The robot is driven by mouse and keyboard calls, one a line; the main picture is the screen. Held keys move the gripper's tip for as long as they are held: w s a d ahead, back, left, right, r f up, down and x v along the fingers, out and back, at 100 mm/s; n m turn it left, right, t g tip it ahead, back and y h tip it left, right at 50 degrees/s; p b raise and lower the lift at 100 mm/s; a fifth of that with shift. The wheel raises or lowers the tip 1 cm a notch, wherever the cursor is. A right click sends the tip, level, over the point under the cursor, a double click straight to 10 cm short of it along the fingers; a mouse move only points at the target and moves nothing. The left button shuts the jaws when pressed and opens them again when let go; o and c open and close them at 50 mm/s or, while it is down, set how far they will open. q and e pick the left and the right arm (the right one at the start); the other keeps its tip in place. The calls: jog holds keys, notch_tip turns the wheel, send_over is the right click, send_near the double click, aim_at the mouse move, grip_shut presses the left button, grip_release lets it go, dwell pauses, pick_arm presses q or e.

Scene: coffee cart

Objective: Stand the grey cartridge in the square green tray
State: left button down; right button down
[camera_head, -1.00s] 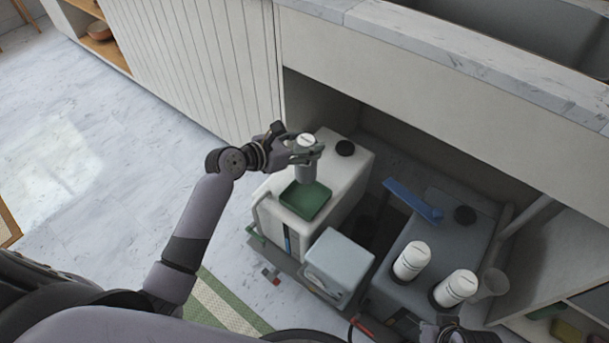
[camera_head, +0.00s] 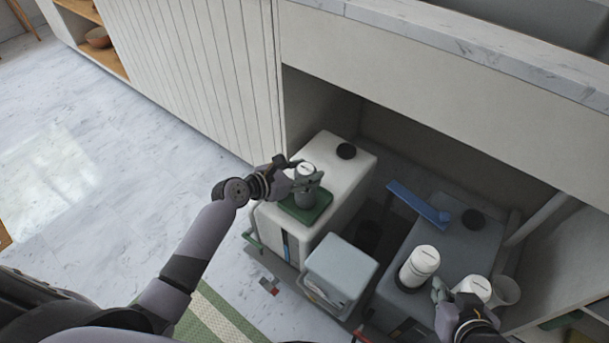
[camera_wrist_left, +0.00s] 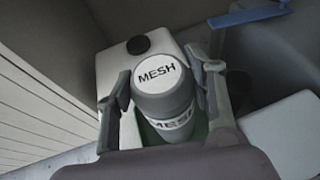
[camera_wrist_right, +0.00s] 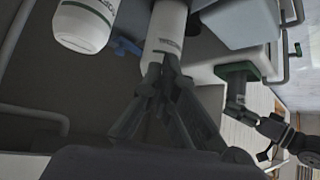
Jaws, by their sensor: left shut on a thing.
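The grey cartridge (camera_head: 304,188) has a white lid marked MESH, which faces the camera in the left wrist view (camera_wrist_left: 157,78). My left gripper (camera_head: 306,182) is shut on it, with one finger on either side. The cartridge is upright at the square green tray (camera_head: 322,211); I cannot tell whether its base touches the tray floor. The tray lies on the white tank and also shows in the right wrist view (camera_wrist_right: 236,71). My right gripper (camera_head: 452,298) is beside the white cartridges at the lower right; its fingertips look close together.
Two white cartridges, one nearer the middle (camera_head: 419,266) and one by my right gripper (camera_head: 474,287), stand on the grey tank (camera_head: 455,240). A blue lever (camera_head: 418,203) juts over that tank. A light grey box (camera_head: 343,266) stands before the white tank (camera_head: 345,176). The counter overhangs behind.

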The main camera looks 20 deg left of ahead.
pick_arm(q)
jog(key=shift+f, duration=0.2)
pick_arm(e)
jog(key=shift+w+a+r+t, duration=0.2)
jog(key=shift+w+r+t, duration=0.2)
jog(key=shift+w+r, duration=0.15)
pick_arm(q)
jog(key=shift+f, duration=0.1)
pick_arm(e)
jog(key=shift+w, duration=0.1)
pick_arm(q)
jog(key=c, duration=0.7)
grip_release()
jog(key=shift+f, duration=0.1)
jog(key=shift+c, duration=0.2)
